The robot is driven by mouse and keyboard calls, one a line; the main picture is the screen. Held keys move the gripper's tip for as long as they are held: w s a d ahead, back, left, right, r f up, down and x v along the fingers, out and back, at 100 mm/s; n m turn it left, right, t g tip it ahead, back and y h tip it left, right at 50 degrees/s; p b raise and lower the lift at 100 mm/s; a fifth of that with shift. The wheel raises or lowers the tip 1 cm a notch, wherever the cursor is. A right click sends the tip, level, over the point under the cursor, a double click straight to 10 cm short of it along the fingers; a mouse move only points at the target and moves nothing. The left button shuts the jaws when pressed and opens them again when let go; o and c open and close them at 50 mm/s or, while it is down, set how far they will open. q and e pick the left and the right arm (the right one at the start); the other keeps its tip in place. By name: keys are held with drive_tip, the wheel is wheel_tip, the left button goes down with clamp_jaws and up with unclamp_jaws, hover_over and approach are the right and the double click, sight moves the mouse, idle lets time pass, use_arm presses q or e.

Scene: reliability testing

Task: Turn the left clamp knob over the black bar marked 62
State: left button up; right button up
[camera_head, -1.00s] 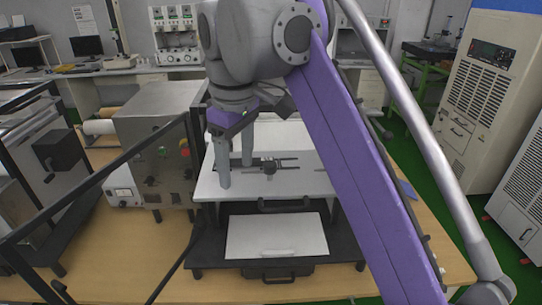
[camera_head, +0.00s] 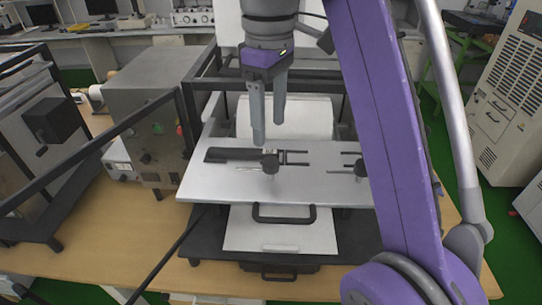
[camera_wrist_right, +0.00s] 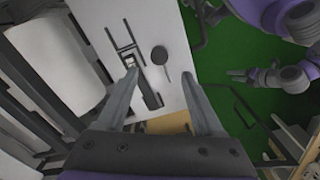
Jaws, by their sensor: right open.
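The left clamp knob (camera_head: 270,162) is a small dark round knob on the white plate (camera_head: 225,188); it also shows in the right wrist view (camera_wrist_right: 160,55). The black bar (camera_head: 228,155) lies flat beside it, to its left, and shows in the wrist view (camera_wrist_right: 151,94); its number is too small to read. My right gripper (camera_head: 269,131) points down, open and empty, above the knob and bar. In the wrist view its fingers (camera_wrist_right: 160,78) stand apart, with the knob beyond them.
A second clamp knob (camera_head: 360,169) stands to the right, partly behind my right arm. A black handle (camera_head: 284,218) is at the plate's front. A dark frame (camera_head: 190,110) and a grey metal box (camera_head: 140,110) stand to the left. The plate's front left is clear.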

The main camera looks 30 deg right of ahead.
sight(271, 161)
drive_tip(key=f+b, duration=0.1)
drive_tip(key=f, duration=0.2)
drive_tip(key=f+b, duration=0.1)
drive_tip(key=f, duration=0.2)
drive_tip(key=shift+s+d+f, duration=0.15)
drive_tip(key=shift+s+f, duration=0.05)
drive_tip(key=shift+f, duration=0.05)
drive_tip(key=shift+w+f, duration=0.1)
drive_tip(key=shift+f, duration=0.45)
use_arm(q)
drive_tip(key=f, duration=0.1)
drive_tip(key=s+f, duration=0.1)
drive_tip(key=f, duration=0.2)
drive_tip(key=shift+s+d, duration=0.1)
drive_tip(key=shift+s, duration=0.3)
use_arm(e)
clamp_jaws()
